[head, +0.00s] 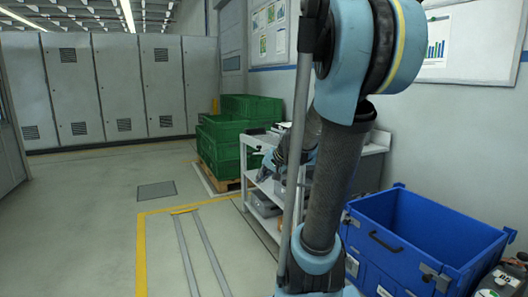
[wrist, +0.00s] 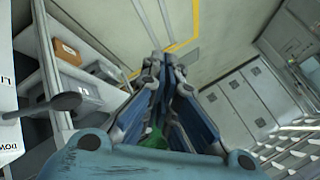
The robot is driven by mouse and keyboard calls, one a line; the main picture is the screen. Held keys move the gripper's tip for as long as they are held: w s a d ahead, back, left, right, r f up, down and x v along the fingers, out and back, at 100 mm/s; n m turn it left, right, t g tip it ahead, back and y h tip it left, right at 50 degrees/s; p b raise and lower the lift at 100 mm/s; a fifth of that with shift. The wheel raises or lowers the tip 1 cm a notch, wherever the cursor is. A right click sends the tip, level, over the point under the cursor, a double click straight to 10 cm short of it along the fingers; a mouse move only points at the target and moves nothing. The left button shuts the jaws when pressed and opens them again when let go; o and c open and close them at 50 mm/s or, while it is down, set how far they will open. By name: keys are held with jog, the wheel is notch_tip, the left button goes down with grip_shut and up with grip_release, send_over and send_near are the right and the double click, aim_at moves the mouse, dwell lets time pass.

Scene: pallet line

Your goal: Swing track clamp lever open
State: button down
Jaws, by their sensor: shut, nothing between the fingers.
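Two floor track rails (head: 210,247) run along the floor in the head view, with a small yellow piece (head: 184,210) at their far end. I cannot make out a clamp lever on them in either view. My gripper (wrist: 168,62) is shut and empty in the wrist view, its blue and grey fingers together above the floor. In the head view my gripper is partly hidden behind my arm, in front of the white shelf cart (head: 262,187). A dark grey rounded piece (wrist: 68,102) shows left of the fingers; I cannot tell what it is.
Green crates (head: 222,150) stand on a pallet beyond the cart. A blue bin (head: 385,262) stands at the right. The cart's shelves (wrist: 52,90) with boxes lie close left of my gripper. Grey cabinets (head: 122,85) line the back. Open floor lies at the left.

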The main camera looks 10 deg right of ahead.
jog(key=w+d+r+m+t+y, duration=0.1)
jog(key=w+d+r+m+t, duration=0.15)
jog(key=w, duration=0.75)
jog(key=w+d+r+m+t, duration=0.1)
jog(key=w+m+t, duration=0.15)
jog(key=w, duration=0.85)
jog(key=w+d+f+m+t, duration=0.1)
jog(key=w+d+m, duration=0.1)
jog(key=w+d, duration=0.2)
jog(key=w+d+f+m+t+h, duration=0.1)
jog(key=w+d+f+m+t, duration=0.1)
jog(key=w, duration=0.6)
jog(key=d+m, duration=0.1)
jog(key=d, duration=0.1)
jog(key=shift+d+m+t, duration=0.3)
jog(key=shift+w, duration=0.2)
jog(key=x, duration=1.3)
jog(key=shift+w+f, duration=0.2)
jog(key=shift+w, duration=0.15)
jog(key=shift+a, duration=0.1)
